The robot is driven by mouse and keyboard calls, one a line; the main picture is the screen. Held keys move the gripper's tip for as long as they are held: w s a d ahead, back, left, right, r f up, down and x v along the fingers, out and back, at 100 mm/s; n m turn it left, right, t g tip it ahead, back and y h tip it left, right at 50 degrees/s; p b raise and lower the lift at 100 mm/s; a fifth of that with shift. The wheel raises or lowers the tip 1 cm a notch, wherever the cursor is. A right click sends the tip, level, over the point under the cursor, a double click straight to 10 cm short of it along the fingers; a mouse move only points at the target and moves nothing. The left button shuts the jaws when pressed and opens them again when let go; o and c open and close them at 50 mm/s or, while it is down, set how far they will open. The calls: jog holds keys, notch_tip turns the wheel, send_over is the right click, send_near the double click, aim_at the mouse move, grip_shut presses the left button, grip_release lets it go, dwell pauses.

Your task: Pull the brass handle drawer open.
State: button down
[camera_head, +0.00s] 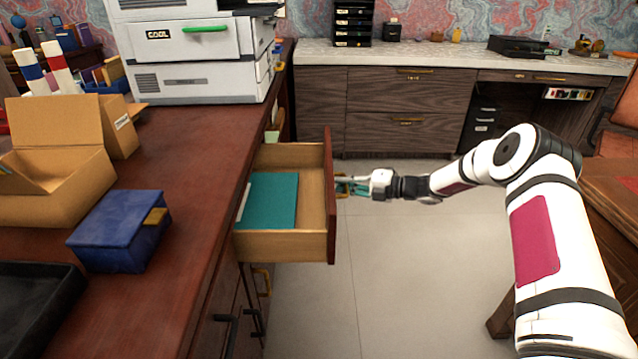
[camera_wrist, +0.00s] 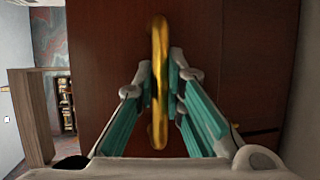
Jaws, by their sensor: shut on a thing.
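The drawer (camera_head: 318,246) stands pulled out from the side of the dark red wooden desk (camera_head: 185,225). Its inside shows a teal folder or book (camera_head: 270,200) and a strip of bare wooden bottom. The brass handle (camera_head: 343,187) is on the drawer's front face, partly hidden by my gripper (camera_head: 350,186). In the wrist view the handle (camera_wrist: 159,60) runs upright between the teal-lined fingers of my gripper (camera_wrist: 163,88), which are shut on it. The drawer front (camera_wrist: 110,50) fills most of the wrist view.
A blue box (camera_head: 118,230), an open cardboard box (camera_head: 55,175) and a printer (camera_head: 190,60) stand on the desk. Another brass handle (camera_head: 263,280) shows below the drawer. The tiled floor (camera_head: 400,260) right of the drawer is clear.

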jog(key=d, duration=0.7)
jog(key=shift+d, duration=0.2)
jog(key=shift+s, duration=0.1)
jog(key=c, duration=1.6)
grip_release()
jog(key=shift+c, duration=0.2)
jog(key=shift+d, duration=0.1)
jog(key=v, duration=1.1)
jog(key=shift+s+d, duration=0.25)
jog(key=shift+d, duration=0.05)
jog(key=shift+r, duration=0.1)
